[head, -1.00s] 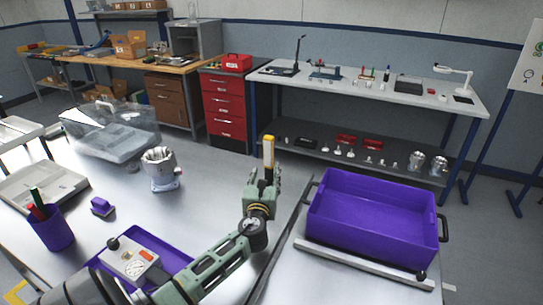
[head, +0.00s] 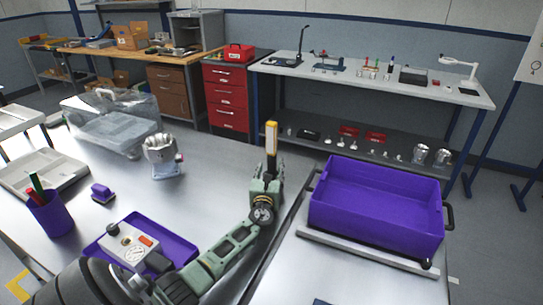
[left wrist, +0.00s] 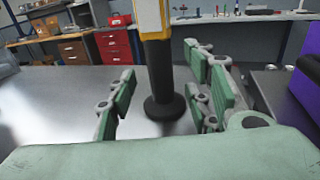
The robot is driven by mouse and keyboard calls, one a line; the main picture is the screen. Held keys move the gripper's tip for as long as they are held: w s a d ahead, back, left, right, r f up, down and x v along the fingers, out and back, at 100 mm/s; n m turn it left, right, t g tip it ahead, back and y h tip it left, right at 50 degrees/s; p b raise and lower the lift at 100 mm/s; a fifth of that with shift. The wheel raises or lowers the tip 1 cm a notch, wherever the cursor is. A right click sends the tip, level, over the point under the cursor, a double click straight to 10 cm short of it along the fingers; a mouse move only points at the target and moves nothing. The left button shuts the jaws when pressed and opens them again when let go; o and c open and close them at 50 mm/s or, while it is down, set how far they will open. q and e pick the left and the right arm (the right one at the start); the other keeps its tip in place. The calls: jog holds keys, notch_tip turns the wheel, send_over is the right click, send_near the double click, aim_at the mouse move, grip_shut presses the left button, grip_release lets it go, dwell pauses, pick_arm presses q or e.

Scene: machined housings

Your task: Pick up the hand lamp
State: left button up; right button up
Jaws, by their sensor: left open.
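The hand lamp (head: 271,139) stands upright on the metal table, with a yellow and white upper part and a black lower part. In the left wrist view the lamp (left wrist: 157,62) shows between the finger pads, its round black foot on the table. My left gripper (head: 267,182) is open, with green fingers low beside the lamp in the head view. My right gripper is not in view.
A purple crate (head: 376,225) stands to the right of the lamp. A metal housing (head: 165,160) stands to the left. A purple tray (head: 178,247) with a grey gauge box (head: 132,248) lies near my left arm. A purple pen cup (head: 49,218) is further left.

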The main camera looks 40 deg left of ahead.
pick_arm(q)
jog(key=shift+x, duration=1.2)
jog(key=shift+c, duration=0.8)
grip_shut()
